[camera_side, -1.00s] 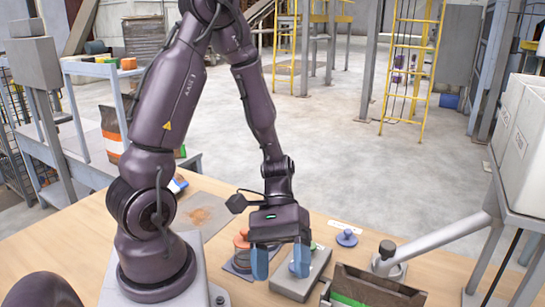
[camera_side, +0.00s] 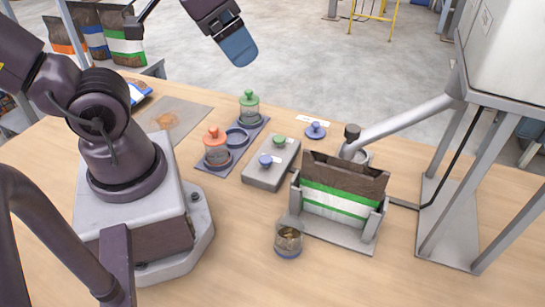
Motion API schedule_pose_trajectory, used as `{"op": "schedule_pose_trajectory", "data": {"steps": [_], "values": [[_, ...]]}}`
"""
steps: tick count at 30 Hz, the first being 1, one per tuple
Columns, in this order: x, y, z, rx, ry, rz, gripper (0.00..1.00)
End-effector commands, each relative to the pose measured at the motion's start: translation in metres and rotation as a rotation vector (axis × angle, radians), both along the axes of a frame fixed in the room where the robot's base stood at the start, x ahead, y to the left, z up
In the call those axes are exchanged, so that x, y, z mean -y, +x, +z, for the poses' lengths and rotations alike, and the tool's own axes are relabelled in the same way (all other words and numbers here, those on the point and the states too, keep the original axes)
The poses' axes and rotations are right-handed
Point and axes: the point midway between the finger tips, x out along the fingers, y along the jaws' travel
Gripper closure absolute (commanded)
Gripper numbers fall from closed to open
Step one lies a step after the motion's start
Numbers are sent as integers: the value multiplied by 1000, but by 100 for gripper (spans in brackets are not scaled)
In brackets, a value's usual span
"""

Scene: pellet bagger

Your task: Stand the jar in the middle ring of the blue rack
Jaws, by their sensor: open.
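The jar (camera_side: 288,241) is a small clear open-topped jar with brownish pellets in it and a blue band at its base. It stands upright on the wooden table, in front of the bag holder. The blue rack (camera_side: 222,165) lies flat left of the middle. Its middle ring (camera_side: 237,138) is blue and empty. A green-lidded jar (camera_side: 249,108) stands in the far ring and an orange-red-lidded jar (camera_side: 216,150) in the near ring. My gripper (camera_side: 238,48) is open and empty, high at the top, away from the jar. Its blue fingers overlap in this view.
A grey box (camera_side: 270,176) with a green and a blue knob lies right of the rack. A blue knobbed lid (camera_side: 315,130) lies behind it. The bag holder (camera_side: 330,228) holds an open green-and-white bag (camera_side: 340,190) just behind the jar. The front table is clear.

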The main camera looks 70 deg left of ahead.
Motion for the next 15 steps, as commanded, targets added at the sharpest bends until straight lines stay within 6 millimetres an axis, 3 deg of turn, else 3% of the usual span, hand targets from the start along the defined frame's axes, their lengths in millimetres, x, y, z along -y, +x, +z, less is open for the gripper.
{"op": "schedule_pose_trajectory", "data": {"steps": [9, 15], "values": [[-3, 1, -4, -22, 1, 15, 13], [3, 13, -45, -227, 91, -26, 13]]}}
